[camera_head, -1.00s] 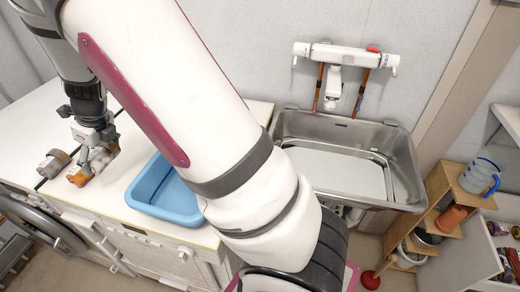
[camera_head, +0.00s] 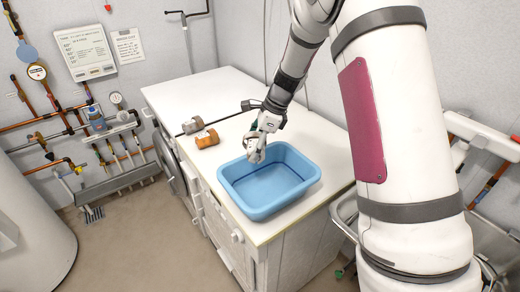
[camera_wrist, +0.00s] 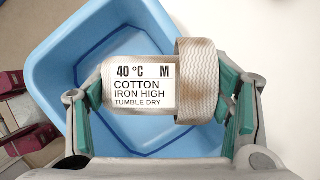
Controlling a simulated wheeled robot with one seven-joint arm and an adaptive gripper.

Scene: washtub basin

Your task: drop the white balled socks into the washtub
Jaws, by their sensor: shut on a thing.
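The white balled socks (camera_wrist: 196,85) are a pale roll with a wavy-knit cuff and a printed care label, seen in the wrist view. My gripper (camera_wrist: 160,96) is shut on them, with a green pad at each side. In the head view my gripper (camera_head: 257,151) points down at the far left rim of the washtub (camera_head: 228,188), and the socks are hard to tell from the fingers. The washtub is an open blue basin on the white worktop; its rim (camera_wrist: 45,62) also shows beneath the socks in the wrist view. Its visible inside looks empty.
A grey roll (camera_head: 192,125) and an orange-brown roll (camera_head: 207,138) lie on the worktop (camera_head: 215,88), left of the washtub. The tub stands near the worktop's front edge. The back of the worktop is clear. A metal sink (camera_head: 346,212) is partly hidden behind my arm.

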